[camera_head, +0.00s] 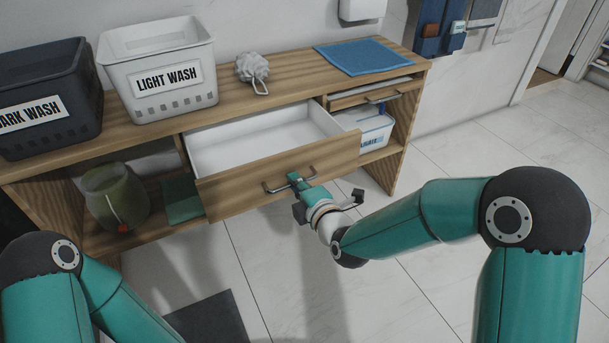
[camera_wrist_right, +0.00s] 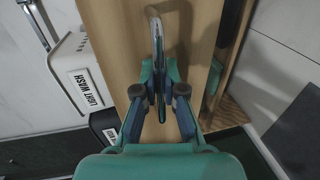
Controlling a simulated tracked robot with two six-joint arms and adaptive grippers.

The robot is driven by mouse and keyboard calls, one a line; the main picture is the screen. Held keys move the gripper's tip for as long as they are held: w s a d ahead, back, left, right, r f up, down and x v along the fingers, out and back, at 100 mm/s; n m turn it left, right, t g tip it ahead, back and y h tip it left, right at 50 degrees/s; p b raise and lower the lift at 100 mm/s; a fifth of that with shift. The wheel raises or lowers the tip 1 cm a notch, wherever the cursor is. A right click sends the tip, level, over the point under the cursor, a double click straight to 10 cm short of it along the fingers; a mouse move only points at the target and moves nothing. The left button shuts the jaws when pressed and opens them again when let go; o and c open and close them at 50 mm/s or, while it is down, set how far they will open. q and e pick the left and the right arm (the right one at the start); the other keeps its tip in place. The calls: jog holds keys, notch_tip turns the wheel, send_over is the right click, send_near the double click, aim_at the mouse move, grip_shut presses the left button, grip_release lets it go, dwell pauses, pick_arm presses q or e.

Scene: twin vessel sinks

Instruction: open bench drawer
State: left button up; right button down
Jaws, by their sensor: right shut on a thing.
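The wooden bench (camera_head: 290,95) stands along the wall. Its wide middle drawer (camera_head: 240,188) is pulled out, and its white inside (camera_head: 260,140) shows empty. A metal bar handle (camera_head: 275,188) is on the drawer front. My right gripper (camera_head: 300,182) is at the handle. In the right wrist view the gripper (camera_wrist_right: 158,82) is shut on the bar handle (camera_wrist_right: 155,30), one finger on each side. My left arm enters at the lower left of the head view, but its gripper is out of view.
On the bench top are a dark basket (camera_head: 45,100), a white basket (camera_head: 160,75), a bath puff (camera_head: 252,68) and a blue towel (camera_head: 362,56). A smaller drawer (camera_head: 370,93) sits at right above a white box (camera_head: 366,133). A green jar (camera_head: 115,195) stands on the lower shelf. A dark mat (camera_head: 210,322) lies on the floor.

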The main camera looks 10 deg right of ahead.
jog(key=shift+s+f, duration=0.2)
jog(key=shift+s, duration=0.1)
jog(key=c, duration=1.2)
grip_release()
jog(key=shift+r, duration=0.1)
jog(key=shift+c, duration=0.2)
jog(key=shift+s+d, duration=0.1)
jog(key=v, duration=0.7)
jog(key=shift+s, duration=0.15)
